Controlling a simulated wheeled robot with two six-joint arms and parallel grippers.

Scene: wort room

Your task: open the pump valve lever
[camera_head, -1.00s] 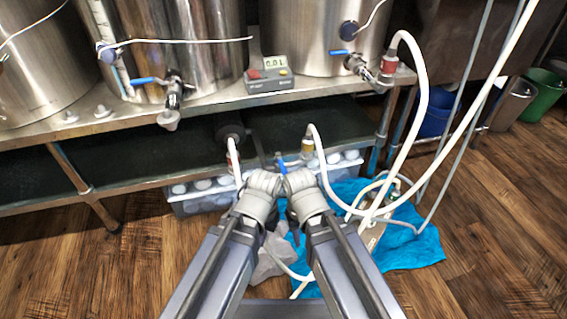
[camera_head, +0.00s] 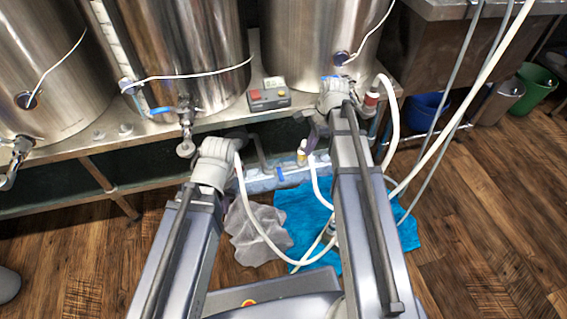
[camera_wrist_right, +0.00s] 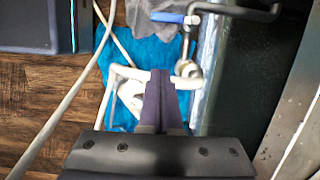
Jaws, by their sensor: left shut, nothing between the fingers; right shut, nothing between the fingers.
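The pump valve's blue lever (camera_head: 280,173) is low at the shelf's front edge, between my two arms. In the right wrist view the blue lever (camera_wrist_right: 167,17) lies sideways above and beyond my fingertips, joined to a metal valve body (camera_wrist_right: 190,20). My right gripper (camera_head: 308,150) is shut and empty, pointing down to the right of the lever. In the right wrist view its dark fingers (camera_wrist_right: 160,75) are together, with a visible gap to the lever. My left arm's pale joint is left of the pump; its gripper fingers are hidden behind the arm.
White hoses (camera_head: 391,140) loop around the pump and rise to the right. A blue cloth (camera_head: 295,212) and a grey cloth (camera_head: 255,235) lie on the floor. Steel tanks (camera_head: 190,50) stand on the shelf above. A black bent bar (camera_wrist_right: 262,13) runs by the valve.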

